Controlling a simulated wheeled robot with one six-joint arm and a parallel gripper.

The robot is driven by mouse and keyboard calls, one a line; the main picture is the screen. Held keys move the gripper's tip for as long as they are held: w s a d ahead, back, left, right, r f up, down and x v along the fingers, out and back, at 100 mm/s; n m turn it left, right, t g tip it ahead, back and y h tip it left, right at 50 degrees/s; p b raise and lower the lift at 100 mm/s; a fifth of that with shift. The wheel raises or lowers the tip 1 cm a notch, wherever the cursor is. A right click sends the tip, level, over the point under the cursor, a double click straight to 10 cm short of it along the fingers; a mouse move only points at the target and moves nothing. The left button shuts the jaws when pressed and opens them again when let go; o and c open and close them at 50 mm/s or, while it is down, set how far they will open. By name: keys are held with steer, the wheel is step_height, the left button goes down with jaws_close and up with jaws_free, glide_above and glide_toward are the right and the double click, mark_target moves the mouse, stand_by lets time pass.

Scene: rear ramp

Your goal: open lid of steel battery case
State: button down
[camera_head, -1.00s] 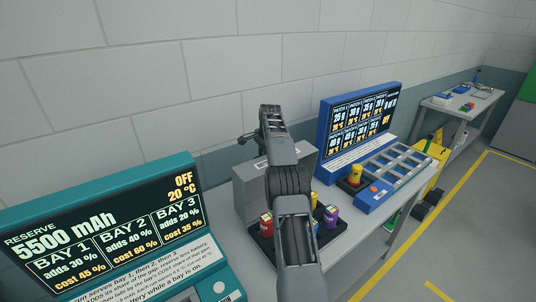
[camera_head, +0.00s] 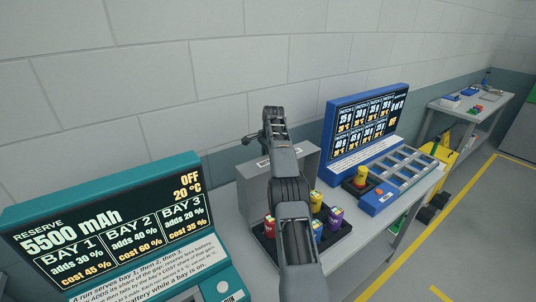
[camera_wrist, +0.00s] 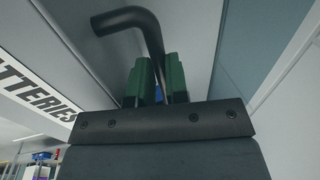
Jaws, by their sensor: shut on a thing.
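The grey steel battery case (camera_head: 250,190) stands on the bench, partly hidden behind my arm in the head view. I cannot tell the exact angle of its lid. A dark bent handle bar (camera_wrist: 125,19) crosses the top of the wrist view and runs down between my green finger pads. Its end (camera_head: 246,139) sticks out left of my gripper in the head view. My gripper (camera_wrist: 159,78) is shut on this bar. In the head view my gripper (camera_head: 273,122) is above the case.
Red (camera_head: 269,226), yellow (camera_head: 316,201) and purple (camera_head: 336,217) batteries stand in a black tray (camera_head: 345,232). A teal console (camera_head: 110,180) is at left. A blue patch console (camera_head: 365,125) with a slotted rack is at right. A wall is close behind. Clear floor (camera_head: 475,225) lies right.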

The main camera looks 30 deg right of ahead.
steer(key=c, duration=1.2)
jaws_free()
steer(key=shift+r, duration=0.3)
steer(key=shift+c, duration=0.2)
steer(key=shift+o, duration=0.6)
steer(key=shift+f, duration=0.15)
